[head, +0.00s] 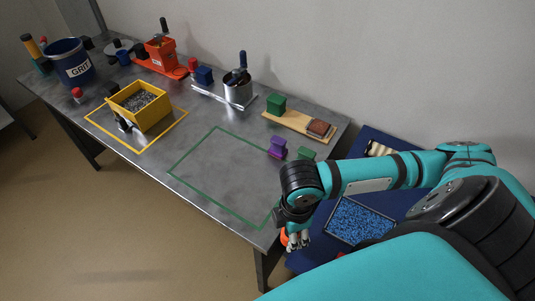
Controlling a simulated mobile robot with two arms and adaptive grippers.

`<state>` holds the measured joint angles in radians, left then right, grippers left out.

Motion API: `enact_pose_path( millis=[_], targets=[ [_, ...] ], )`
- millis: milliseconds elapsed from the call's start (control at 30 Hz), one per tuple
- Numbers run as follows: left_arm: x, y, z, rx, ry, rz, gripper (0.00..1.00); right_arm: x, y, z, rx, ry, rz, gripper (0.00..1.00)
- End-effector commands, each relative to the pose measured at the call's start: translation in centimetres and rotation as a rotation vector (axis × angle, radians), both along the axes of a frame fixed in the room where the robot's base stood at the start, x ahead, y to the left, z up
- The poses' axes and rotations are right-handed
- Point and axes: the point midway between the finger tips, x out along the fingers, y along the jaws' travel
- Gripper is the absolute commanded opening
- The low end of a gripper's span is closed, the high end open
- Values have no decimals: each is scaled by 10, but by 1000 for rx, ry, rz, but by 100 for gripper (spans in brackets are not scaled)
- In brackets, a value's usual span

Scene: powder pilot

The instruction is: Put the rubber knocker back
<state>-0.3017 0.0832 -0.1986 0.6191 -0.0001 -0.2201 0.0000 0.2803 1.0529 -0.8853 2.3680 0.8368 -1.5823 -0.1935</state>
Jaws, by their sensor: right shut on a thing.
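My right gripper (297,242) points down just off the front right corner of the table, over the side of the blue surface. It is shut on an orange thing (284,237), which I take to be the rubber knocker. Only a small part of it shows beside the fingers; the rest is hidden by the gripper and wrist. My left gripper is not in view.
The grey table (150,165) has a bare green-outlined area (215,170), with a purple piece (277,147) at its far edge. A yellow bin (140,105) stands left. A wooden board (290,122) lies behind. A tray of blue granules (358,222) sits right.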

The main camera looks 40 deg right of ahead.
Motion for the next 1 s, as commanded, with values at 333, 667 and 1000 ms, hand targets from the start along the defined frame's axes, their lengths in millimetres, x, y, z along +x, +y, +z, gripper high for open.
enact_pose_path(
  millis=[333, 667, 1000],
  targets=[
    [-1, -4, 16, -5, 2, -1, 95, 88, -10, -6, 2, -2, -3, 0],
    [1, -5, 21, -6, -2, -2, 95, 124, -15, -9, 1, -2, -3, 0],
    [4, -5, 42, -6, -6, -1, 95, 123, -16, -41, 0, 0, 1, 0]
  ],
)
